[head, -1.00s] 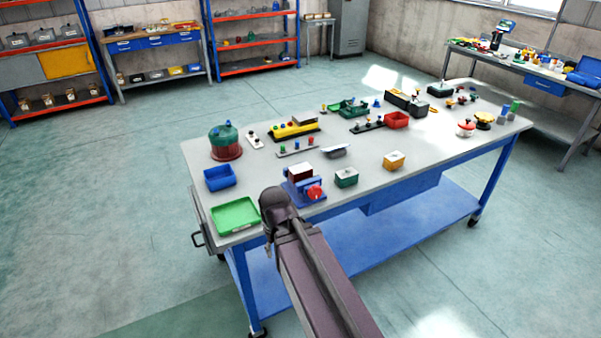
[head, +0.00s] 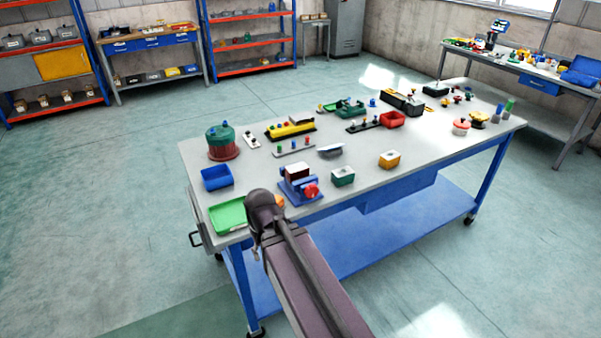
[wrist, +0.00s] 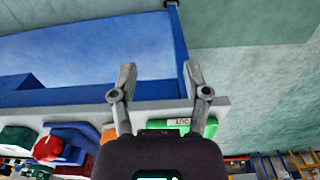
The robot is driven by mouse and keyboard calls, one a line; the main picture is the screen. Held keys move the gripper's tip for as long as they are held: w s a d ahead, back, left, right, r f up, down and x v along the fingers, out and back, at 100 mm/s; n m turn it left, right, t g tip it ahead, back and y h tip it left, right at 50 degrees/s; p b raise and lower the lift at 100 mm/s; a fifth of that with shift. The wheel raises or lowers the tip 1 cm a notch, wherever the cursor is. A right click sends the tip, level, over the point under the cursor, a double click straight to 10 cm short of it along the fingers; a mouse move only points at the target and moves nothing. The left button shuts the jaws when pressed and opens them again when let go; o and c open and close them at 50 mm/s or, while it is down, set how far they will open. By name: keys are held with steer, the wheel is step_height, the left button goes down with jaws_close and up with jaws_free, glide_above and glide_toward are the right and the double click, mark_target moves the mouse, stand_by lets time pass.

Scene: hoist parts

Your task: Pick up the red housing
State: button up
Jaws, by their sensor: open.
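I cannot tell for sure which part is the red housing. A low rounded red part (head: 461,127) sits near the table's right end in the head view. A dark red round body under a green lid (head: 222,147) stands at the far left. A blue fixture (head: 301,190) with a red knob (head: 311,190) is near the front edge; the knob also shows in the wrist view (wrist: 47,148). My gripper (wrist: 160,72) is open and empty, its fingers apart outside the table's front edge near the green tray (head: 229,216). None of these red parts is between its fingers.
A blue bin (head: 216,178), a red bin (head: 391,119), a green box (head: 343,177) and a yellow box (head: 389,159) stand on the grey table (head: 432,146). An orange piece (head: 278,200) lies beside the green tray. Open floor lies left of the table.

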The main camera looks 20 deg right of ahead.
steer(key=o, duration=0.3)
steer(key=shift+w, duration=0.7)
steer(key=shift+o, duration=0.3)
steer(key=shift+w, duration=0.25)
steer(key=w+d+r+m+h, duration=0.3)
steer(key=w+m, duration=0.3)
steer(key=w, duration=0.2)
steer(key=w+d+r+m+h+p, duration=0.1)
steer(key=w+d+r+m+h, duration=0.2)
steer(key=w+r+m+h, duration=0.2)
steer(key=w+d+r+m+h+p, duration=0.1)
steer(key=w+d+r+m+h, duration=0.2)
steer(key=w, duration=0.9)
steer(key=m+h, duration=0.1)
steer(key=m, duration=0.2)
steer(key=shift+r+m, duration=0.3)
steer(key=shift+r, duration=0.1)
steer(key=shift+w, duration=0.1)
steer(key=b, duration=0.4)
glide_toward(297, 172)
steer(key=w+d, duration=0.3)
steer(key=shift+s+d+f, duration=0.2)
steer(key=shift+d+f, duration=0.3)
steer(key=shift+d, duration=0.05)
